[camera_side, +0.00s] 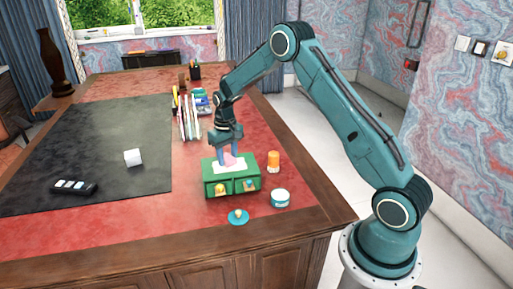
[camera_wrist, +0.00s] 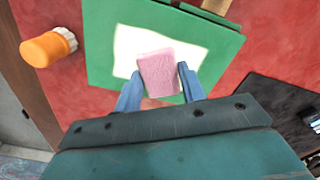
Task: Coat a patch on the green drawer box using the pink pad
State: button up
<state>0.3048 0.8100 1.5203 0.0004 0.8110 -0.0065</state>
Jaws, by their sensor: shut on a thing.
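The green drawer box (camera_side: 233,187) stands on the red leather near the desk's front right; its top also shows in the wrist view (camera_wrist: 101,48). A white patch (camera_wrist: 126,42) covers part of its top. My gripper (camera_side: 229,158) points down over the box, its blue fingers shut on the pink pad (camera_wrist: 159,73). In the wrist view the pad lies over the white patch, between the fingers (camera_wrist: 160,90). In the side view the pad (camera_side: 231,160) is low at the patch; I cannot tell whether it touches.
A teal disc with a knob (camera_side: 238,216) lies in front. A white cube (camera_side: 133,158) and a dark device (camera_side: 75,187) rest on the black mat (camera_side: 95,135). A file rack (camera_side: 189,118) stands behind.

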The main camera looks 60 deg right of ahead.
jog(key=shift+w+a, duration=1.9)
jog(key=shift+w, duration=0.1)
notch_tip(320, 180, up, 8)
jog(key=shift+s+d, duration=0.15)
